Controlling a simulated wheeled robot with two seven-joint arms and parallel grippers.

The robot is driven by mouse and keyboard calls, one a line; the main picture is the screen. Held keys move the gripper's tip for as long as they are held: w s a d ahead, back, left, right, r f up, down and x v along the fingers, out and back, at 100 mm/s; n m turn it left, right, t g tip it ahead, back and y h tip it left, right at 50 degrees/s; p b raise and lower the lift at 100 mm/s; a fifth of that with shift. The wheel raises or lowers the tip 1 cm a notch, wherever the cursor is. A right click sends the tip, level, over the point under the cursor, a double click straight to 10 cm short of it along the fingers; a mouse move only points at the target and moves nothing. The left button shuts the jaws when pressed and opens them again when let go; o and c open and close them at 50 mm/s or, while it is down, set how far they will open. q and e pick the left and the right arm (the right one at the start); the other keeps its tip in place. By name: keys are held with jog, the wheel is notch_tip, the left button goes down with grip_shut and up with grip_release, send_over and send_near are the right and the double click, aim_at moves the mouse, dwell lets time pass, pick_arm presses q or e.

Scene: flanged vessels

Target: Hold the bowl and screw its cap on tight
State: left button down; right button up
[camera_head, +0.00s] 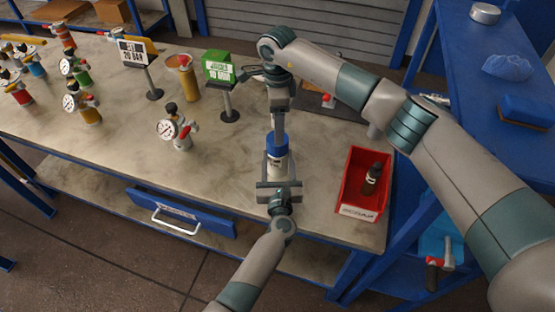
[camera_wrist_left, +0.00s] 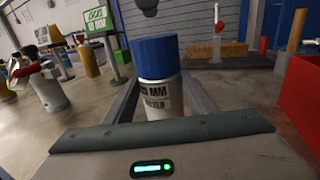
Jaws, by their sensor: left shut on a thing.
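The bowl (camera_head: 278,169) is a pale cylinder with a printed label, standing upright near the front of the bench. It also shows in the left wrist view (camera_wrist_left: 162,98). Its blue cap (camera_head: 278,145) sits on top of it, and also shows in the left wrist view (camera_wrist_left: 157,56). How tight the cap is cannot be seen. My left gripper (camera_head: 279,186) is shut on the bowl from the front, one finger on each side. My right gripper (camera_head: 279,118) points down just above the cap; its fingers are too small and overlapped to read.
A red bin (camera_head: 351,196) with a dark bottle (camera_head: 373,178) inside stands to the right. A gauge unit (camera_head: 181,135) and a green sign (camera_head: 218,69) stand to the left and back.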

jog(key=shift+f, duration=3.9)
jog(key=c, duration=1.1)
jog(key=m, duration=0.3)
jog(key=shift+m, duration=0.3)
jog(key=m, duration=0.4)
jog(key=o, duration=1.2)
jog(key=shift+r, duration=0.15)
notch_tip(320, 180, up, 12)
